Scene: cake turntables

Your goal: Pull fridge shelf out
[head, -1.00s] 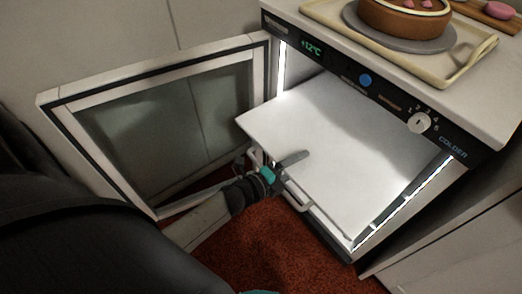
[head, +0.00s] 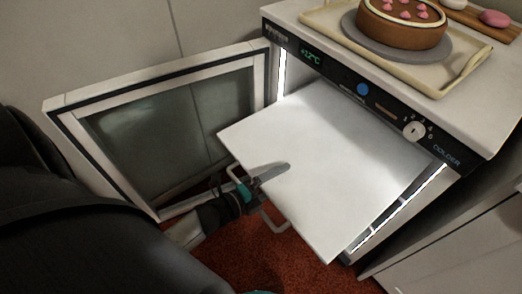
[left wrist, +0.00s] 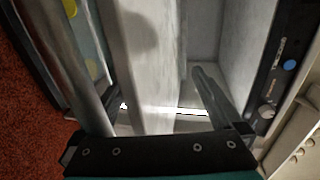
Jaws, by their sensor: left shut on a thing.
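The white fridge shelf (head: 330,150) is a flat slab sticking partly out of the open fridge (head: 345,80), its rear still inside. My left gripper (head: 266,179) is shut on the shelf at this edge, with one finger lying over the top surface. In the left wrist view, the shelf (left wrist: 140,65) stands between the two fingers. My right gripper is not in view.
The fridge door (head: 75,112) stands open at the left, close to my left arm. A tray (head: 440,88) with a chocolate cake (head: 400,24) sits on top of the fridge. Red floor (head: 262,262) is clear below the shelf. A cabinet (head: 455,255) stands at the right.

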